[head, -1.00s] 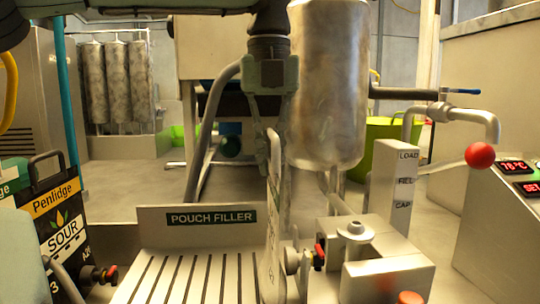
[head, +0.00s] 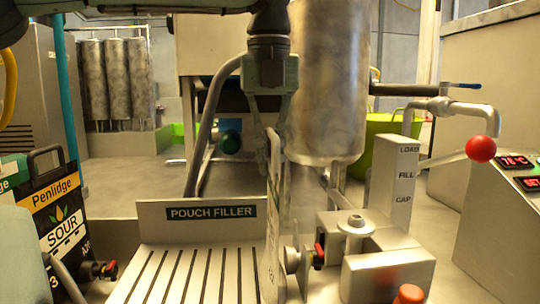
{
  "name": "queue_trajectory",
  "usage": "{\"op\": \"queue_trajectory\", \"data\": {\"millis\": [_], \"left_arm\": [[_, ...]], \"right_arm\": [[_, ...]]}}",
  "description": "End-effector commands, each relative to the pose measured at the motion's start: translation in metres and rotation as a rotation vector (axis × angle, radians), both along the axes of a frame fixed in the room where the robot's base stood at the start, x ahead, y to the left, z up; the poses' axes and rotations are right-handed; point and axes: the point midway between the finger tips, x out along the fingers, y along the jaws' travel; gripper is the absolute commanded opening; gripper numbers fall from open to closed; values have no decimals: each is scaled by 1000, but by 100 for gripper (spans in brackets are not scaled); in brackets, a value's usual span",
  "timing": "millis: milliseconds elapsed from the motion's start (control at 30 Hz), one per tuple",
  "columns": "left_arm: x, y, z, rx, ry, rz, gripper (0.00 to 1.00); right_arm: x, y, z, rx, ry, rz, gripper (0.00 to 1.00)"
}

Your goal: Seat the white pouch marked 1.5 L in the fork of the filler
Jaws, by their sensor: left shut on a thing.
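The white pouch (head: 272,225) hangs upright in the head view and shows nearly edge-on, so its 1.5 L mark cannot be read. Its handle is at the top, and a spout with a red and black tap (head: 319,255) points right. My left gripper (head: 270,120) points down and is shut on the pouch's top. The pouch is over the right end of the slotted tray of the filler (head: 180,275), beside the metal block (head: 385,245). The tap is close to the block's left side. The fork is not clearly seen, and I cannot tell whether the spout touches it. My right gripper is not in view.
A black SOUR pouch (head: 62,225) stands at the left. A LOAD, FILL, CAP post (head: 392,190) and a red-knobbed lever (head: 481,149) are right of the pouch. A steel cylinder (head: 328,80) hangs behind. An orange cap (head: 410,294) is at the front. The slotted tray is bare.

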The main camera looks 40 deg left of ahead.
Motion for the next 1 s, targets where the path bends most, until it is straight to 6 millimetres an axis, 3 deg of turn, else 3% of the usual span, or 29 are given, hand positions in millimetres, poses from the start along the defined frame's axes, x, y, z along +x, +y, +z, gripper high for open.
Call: {"op": "queue_trajectory", "data": {"millis": [167,200,367,767,1000], "left_arm": [[0,0,0,1,1,0,0],[0,0,0,1,1,0,10],[0,0,0,1,1,0,30],[0,0,7,1,-1,1,31],[0,0,52,2,-3,2,31]], "right_arm": [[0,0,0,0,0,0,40],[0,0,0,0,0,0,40],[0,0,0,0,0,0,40],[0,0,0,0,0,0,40],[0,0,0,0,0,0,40]]}}
